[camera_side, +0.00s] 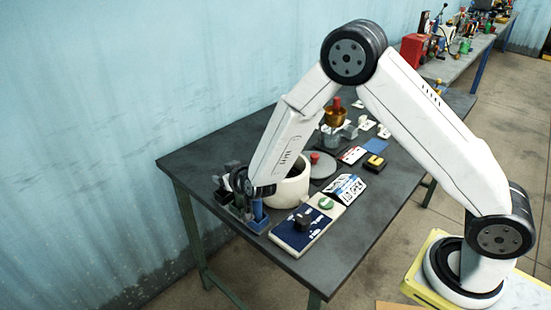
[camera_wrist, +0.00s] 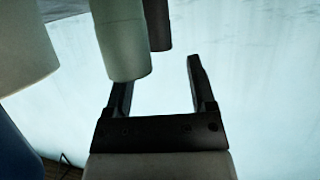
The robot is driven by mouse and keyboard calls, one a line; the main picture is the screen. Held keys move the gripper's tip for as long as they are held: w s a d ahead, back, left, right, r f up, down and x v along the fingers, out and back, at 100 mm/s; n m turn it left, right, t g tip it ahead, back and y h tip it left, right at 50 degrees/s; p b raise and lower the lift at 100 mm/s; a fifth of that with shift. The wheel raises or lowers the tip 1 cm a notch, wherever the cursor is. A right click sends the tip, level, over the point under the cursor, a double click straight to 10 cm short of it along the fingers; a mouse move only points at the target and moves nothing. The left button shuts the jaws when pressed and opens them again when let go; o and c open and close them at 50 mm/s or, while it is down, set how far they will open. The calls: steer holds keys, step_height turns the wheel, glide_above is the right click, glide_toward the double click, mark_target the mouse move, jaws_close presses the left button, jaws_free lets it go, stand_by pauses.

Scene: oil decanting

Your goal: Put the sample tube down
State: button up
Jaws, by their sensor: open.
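My gripper (camera_side: 236,184) is low at the table's far left corner, beside a white round pot (camera_side: 288,187). In the wrist view my gripper (camera_wrist: 156,78) is open, its two dark fingers well apart. A pale greenish cylinder (camera_wrist: 122,40), which looks like the sample tube, covers the end of the left finger. I cannot tell whether they touch. The space beside the right finger is empty. The tube cannot be made out in the side view, where my wrist and dark parts crowd together.
A blue block (camera_side: 259,216) stands close by my gripper. A dark cylinder (camera_wrist: 157,22) and a large pale cylinder (camera_wrist: 22,45) are near the fingers. The table's front right (camera_side: 372,222) is clear.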

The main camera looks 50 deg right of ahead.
steer(key=v, duration=0.8)
steer(key=shift+s+r, duration=0.2)
steer(key=shift+s, duration=0.15)
stand_by(0.4)
steer(key=s+d+r+n+g+y, duration=0.1)
steer(key=s+d+g, duration=0.2)
steer(key=s, duration=0.7)
steer(key=s+d+r+n+g+y, duration=0.1)
steer(key=s+d+g, duration=0.3)
steer(key=s+g, duration=0.3)
steer(key=s, duration=0.3)
steer(key=shift+d, duration=0.25)
